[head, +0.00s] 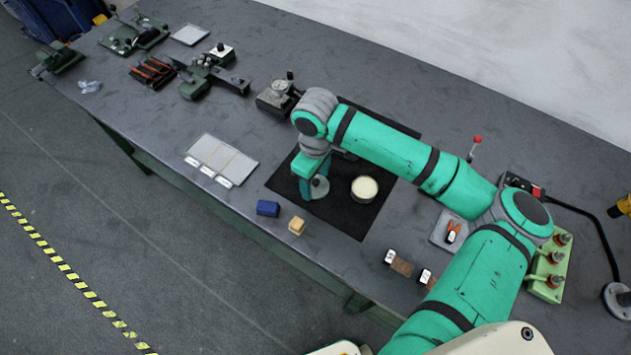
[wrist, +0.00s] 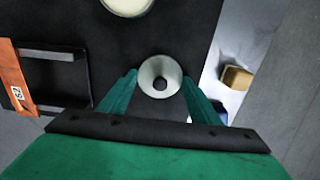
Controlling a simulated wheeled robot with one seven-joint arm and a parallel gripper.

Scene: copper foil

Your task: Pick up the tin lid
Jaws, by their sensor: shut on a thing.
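The tin lid (wrist: 147,72) is a round, silvery metal disc with a dark spot at its centre. In the wrist view it sits between the two green fingertips of my gripper (wrist: 161,84). My gripper is shut on it. In the head view the lid (head: 320,188) shows at the lower end of my gripper (head: 308,188), above or on the black mat (head: 345,218); I cannot tell whether it touches the mat. A round tin with a cream top (head: 364,188) stands on the mat to the right of the lid. It also shows cut off at the top of the wrist view (wrist: 127,5).
A blue block (head: 268,208) and a tan block (head: 297,226) lie near the bench's front edge. A pale tray with labelled sections (head: 222,160) is to the left. A dial gauge stand (head: 278,95) stands behind. Mat space in front of the tin is clear.

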